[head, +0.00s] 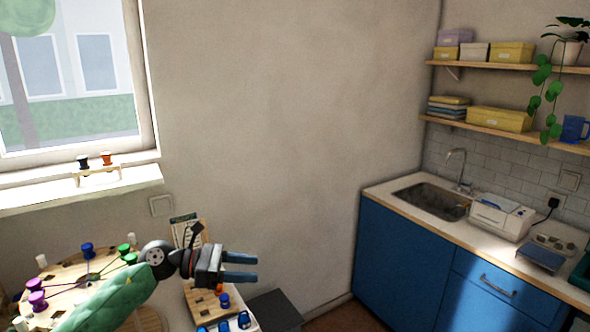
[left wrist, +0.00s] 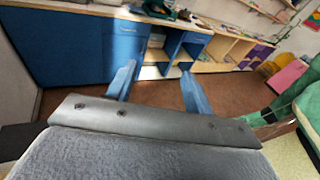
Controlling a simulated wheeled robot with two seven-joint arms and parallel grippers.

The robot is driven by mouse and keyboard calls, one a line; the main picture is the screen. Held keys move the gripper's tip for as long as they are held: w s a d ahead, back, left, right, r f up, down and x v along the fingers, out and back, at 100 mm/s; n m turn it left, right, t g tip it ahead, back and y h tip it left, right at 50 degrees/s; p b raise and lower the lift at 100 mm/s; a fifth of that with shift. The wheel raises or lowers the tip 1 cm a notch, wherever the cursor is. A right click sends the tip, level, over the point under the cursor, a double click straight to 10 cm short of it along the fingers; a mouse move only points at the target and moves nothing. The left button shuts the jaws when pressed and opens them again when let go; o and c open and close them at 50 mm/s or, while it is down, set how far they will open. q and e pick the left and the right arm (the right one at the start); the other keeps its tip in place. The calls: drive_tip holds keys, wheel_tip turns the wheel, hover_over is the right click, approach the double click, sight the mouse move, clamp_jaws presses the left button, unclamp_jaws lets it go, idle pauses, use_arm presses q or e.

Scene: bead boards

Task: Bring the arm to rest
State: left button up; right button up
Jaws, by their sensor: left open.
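My left gripper (head: 240,268) reaches in from the lower left of the head view, pointing right, above the edge of the table. Its two blue fingers are apart with nothing between them. The left wrist view also shows the open fingers (left wrist: 155,85), with brown floor and blue cabinets beyond. A round wooden bead board (head: 68,272) lies at the left, with purple, blue, green and white pegs and dark cord between some of them. My green-sleeved left arm covers its front part. My right gripper does not show in the head view.
A small wooden board (head: 205,304) with blue and orange pieces lies under my left gripper. A dark grey box (head: 275,310) stands beside it. A blue counter (head: 400,262) with a sink (head: 430,201) and a white printer-like machine (head: 502,216) is at the right. The air between looks clear.

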use_arm(q)
drive_tip(key=s+a+f+m+t+y, duration=0.35)
drive_tip(key=f+m+t+y, duration=0.2)
drive_tip(key=m, duration=0.45)
drive_tip(key=s+a+f+m+t+y, duration=0.2)
drive_tip(key=a+f+m+t+y, duration=0.25)
drive_tip(key=f+m, duration=0.4)
drive_tip(key=s+a+f+m+t+y, duration=0.2)
drive_tip(key=a+f+m+t+y, duration=0.3)
drive_tip(key=m, duration=0.6)
drive_tip(key=s+d+f+n+g, duration=0.1)
drive_tip(key=s+f+n+g, duration=0.1)
drive_tip(key=s+f+g, duration=0.45)
drive_tip(key=s+d+f+n+g, duration=0.1)
drive_tip(key=s+f+n+g, duration=0.2)
drive_tip(key=s, duration=0.7)
drive_tip(key=s+d+f+n+g, duration=0.1)
drive_tip(key=s+f+n+g, duration=0.1)
drive_tip(key=s+f+g, duration=0.5)
wheel_tip(320, 180, down, 24)
drive_tip(key=d+t, duration=0.2)
drive_tip(key=t, duration=0.1)
drive_tip(key=s+f, duration=0.4)
drive_tip(key=f, duration=0.6)
drive_tip(key=s+f+g, duration=0.1)
drive_tip(key=s+f, duration=0.2)
drive_tip(key=f, duration=0.8)
drive_tip(key=shift+s+f+y, duration=0.2)
drive_tip(key=shift+s+y, duration=0.1)
drive_tip(key=shift+s, duration=0.1)
